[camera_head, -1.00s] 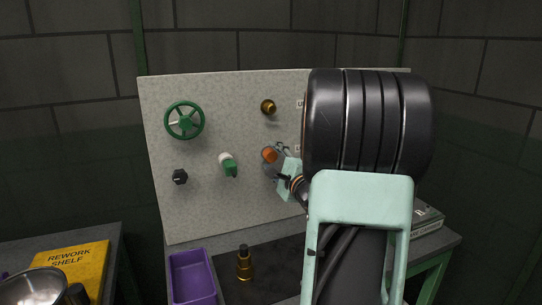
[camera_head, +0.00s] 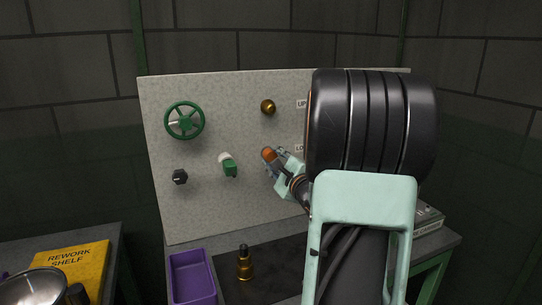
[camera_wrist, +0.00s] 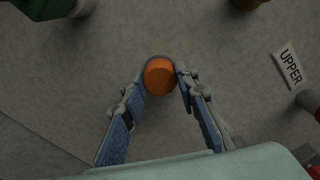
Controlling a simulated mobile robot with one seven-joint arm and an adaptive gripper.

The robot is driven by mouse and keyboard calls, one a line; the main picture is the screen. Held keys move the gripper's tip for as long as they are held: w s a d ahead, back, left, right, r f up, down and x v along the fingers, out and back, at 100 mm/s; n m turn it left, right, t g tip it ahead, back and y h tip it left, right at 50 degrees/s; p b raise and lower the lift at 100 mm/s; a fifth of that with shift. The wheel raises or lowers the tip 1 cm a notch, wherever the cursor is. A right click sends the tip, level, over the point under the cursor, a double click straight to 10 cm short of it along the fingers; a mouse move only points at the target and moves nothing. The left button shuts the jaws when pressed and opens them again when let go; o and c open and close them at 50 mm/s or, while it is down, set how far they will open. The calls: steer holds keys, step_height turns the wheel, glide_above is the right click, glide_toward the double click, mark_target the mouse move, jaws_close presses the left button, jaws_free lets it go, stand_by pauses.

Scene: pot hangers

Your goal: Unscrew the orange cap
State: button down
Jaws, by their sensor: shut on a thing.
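The orange cap (camera_head: 268,154) is on the grey panel, right of the green-handled valve. In the wrist view the orange cap (camera_wrist: 159,77) sits between my two fingertips, with a darker round rim around it. My gripper (camera_head: 275,155) reaches the cap from the right in the head view. In the wrist view my gripper (camera_wrist: 160,82) is shut on the cap, one finger on each side. What lies behind the cap is hidden.
The panel (camera_head: 205,220) also bears a green handwheel (camera_head: 184,121), a black knob (camera_head: 180,177), a green-handled valve (camera_head: 229,167) and a brass fitting (camera_head: 268,107). Below are a purple bin (camera_head: 192,278) and a brass piece (camera_head: 244,264). My arm hides the panel's right side.

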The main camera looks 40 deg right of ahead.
steer(key=n, duration=1)
steer(key=shift+n, duration=0.4)
steer(key=n, duration=0.5)
steer(key=shift+n, duration=0.3)
steer(key=n, duration=0.5)
steer(key=c, duration=1.4)
jaws_free()
